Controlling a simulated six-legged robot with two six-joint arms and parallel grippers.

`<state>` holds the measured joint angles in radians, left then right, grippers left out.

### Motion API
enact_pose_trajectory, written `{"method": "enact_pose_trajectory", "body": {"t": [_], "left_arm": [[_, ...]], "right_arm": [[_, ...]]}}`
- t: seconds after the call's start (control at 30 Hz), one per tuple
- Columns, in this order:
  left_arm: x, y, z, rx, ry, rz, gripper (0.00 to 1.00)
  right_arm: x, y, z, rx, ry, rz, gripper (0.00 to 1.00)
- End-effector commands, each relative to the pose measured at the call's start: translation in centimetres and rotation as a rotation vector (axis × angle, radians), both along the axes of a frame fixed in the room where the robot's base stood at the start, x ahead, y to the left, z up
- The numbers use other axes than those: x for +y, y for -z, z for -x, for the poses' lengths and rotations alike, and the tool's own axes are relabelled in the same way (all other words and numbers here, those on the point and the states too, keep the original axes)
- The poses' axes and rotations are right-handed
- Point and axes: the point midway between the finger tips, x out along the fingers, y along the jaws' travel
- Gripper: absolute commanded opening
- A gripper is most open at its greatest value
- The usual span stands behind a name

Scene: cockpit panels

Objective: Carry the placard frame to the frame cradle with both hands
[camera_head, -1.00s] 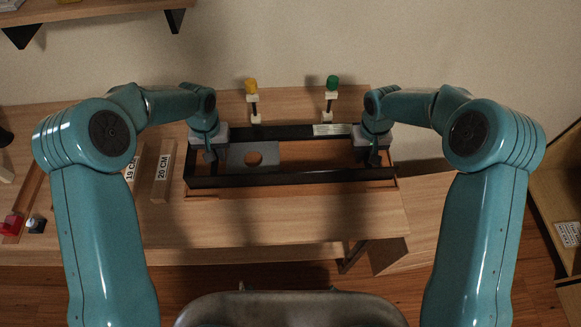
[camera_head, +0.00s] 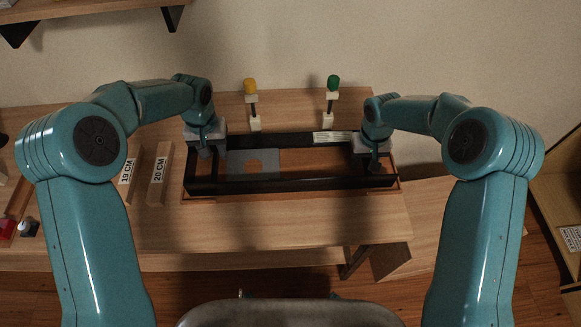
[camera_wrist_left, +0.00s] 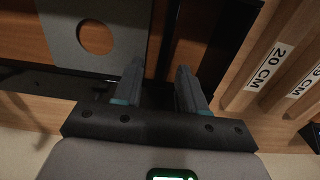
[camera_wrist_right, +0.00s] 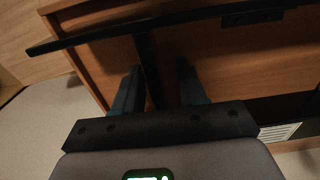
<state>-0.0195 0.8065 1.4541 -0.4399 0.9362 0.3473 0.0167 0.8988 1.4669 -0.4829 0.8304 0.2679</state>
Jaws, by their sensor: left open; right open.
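The placard frame (camera_head: 290,186) is a long black rectangle with a grey holed plate (camera_head: 238,166) at its left and a pale label on its back bar. It lies level over an orange-brown wooden tray, which looks like the frame cradle (camera_head: 197,201); whether it fully touches is unclear. My left gripper (camera_head: 208,154) is open at the frame's left end; a black bar (camera_wrist_left: 168,40) passes between its fingers in the left wrist view. My right gripper (camera_head: 374,166) is open at the right end, with a black bar (camera_wrist_right: 148,70) between its fingers in the right wrist view.
Wooden blocks marked 19 CM (camera_head: 130,172) and 20 CM (camera_head: 159,175) lie left of the frame. A yellow-topped post (camera_head: 250,86) and a green-topped post (camera_head: 333,83) stand behind it. The tabletop in front is clear.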

Motion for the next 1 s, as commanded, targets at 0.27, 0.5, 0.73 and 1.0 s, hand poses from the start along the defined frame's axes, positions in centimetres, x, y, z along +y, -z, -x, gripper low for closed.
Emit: {"method": "enact_pose_trajectory", "body": {"t": [0.27, 0.5, 0.73, 1.0], "left_arm": [[0.0, -5.9, -0.1, -0.003, 0.000, 0.001, 0.41], [-0.1, -7.7, 0.0, 0.001, 0.001, 0.001, 0.41], [0.0, -7.7, 0.0, 0.001, 0.001, 0.001, 0.41], [0.0, -7.6, 0.0, 0.001, 0.001, 0.000, 0.41]], "right_arm": [[0.0, 0.0, 0.0, 0.000, 0.000, 0.000, 0.41], [0.0, -0.6, -0.1, -0.002, 0.000, 0.000, 0.41], [0.0, -5.2, -0.1, -0.006, -0.001, 0.001, 0.41], [0.0, -10.5, -0.1, -0.003, 0.000, 0.001, 0.41]]}}
